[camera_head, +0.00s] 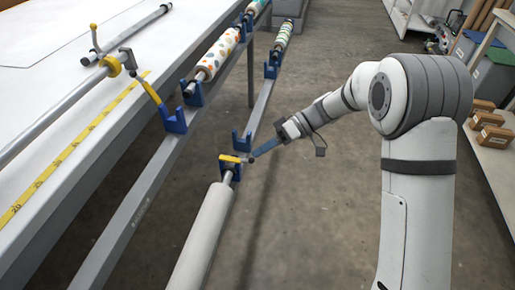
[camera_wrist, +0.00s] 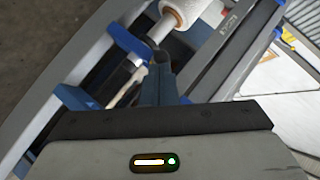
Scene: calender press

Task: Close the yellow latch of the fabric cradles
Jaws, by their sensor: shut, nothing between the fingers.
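In the head view a yellow latch (camera_head: 229,158) lies across the top of a blue cradle (camera_head: 236,172), over the metal shaft end of a white roll (camera_head: 204,236). My gripper (camera_head: 254,157) is shut and empty, just right of this latch; I cannot tell whether they touch. A second yellow latch (camera_head: 152,93) slants up and away from another blue cradle (camera_head: 173,122), which looks empty. In the wrist view my gripper (camera_wrist: 160,60) points at the shaft of the white roll (camera_wrist: 181,12), with blue cradle parts (camera_wrist: 75,97) to its left. No yellow latch is clear there.
A long white table (camera_head: 70,120) with a yellow tape measure (camera_head: 62,160) and metal bars stands at the left. Patterned rolls (camera_head: 216,53) rest in cradles on grey rails farther back. Shelves with boxes (camera_head: 490,120) stand at the right. The floor (camera_head: 300,215) between is clear.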

